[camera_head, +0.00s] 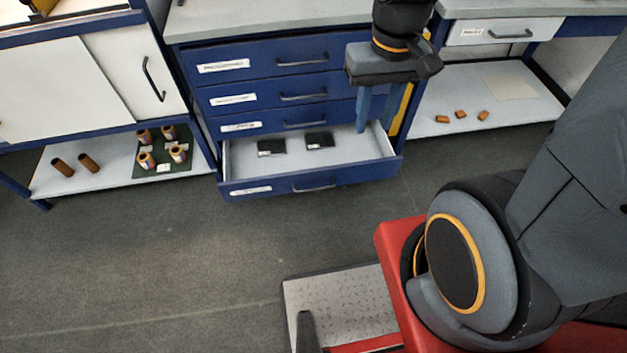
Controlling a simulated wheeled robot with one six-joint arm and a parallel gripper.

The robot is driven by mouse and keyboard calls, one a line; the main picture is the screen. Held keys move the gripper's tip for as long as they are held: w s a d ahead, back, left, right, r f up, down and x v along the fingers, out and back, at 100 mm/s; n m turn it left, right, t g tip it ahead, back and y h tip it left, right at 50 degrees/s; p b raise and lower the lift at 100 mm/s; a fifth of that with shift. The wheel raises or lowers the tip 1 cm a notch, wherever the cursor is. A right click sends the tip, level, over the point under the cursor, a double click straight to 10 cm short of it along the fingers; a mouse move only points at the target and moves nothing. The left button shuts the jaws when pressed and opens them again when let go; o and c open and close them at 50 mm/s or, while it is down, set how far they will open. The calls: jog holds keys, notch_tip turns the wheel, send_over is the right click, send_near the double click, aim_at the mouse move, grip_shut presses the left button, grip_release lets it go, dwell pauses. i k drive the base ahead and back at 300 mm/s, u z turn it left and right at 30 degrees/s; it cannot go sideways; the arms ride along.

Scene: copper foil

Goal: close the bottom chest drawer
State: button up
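The blue chest has a stack of drawers, and its bottom drawer (275,188) is pulled out, showing a pale interior. Two small dark items, a left one (271,147) and a right one (320,140), lie inside it. The drawer's front has a dark handle (314,187) and a white label. My gripper (377,128) points down with its two blue fingers apart and nothing visible between them. In the picture its fingertips overlap the right end of the open drawer, behind the front panel. I cannot tell whether they touch the drawer.
The upper drawers (265,62) are shut. At left, a low shelf (105,180) holds brown cylinders and a green mat (187,167) with several rolls. At right, another shelf (530,113) holds small orange-brown blocks (461,114). The floor (130,265) before the chest is clear.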

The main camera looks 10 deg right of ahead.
aim_at(370, 155)
jog(key=z, duration=1)
jog(key=k, duration=0.55)
jog(key=u, duration=1)
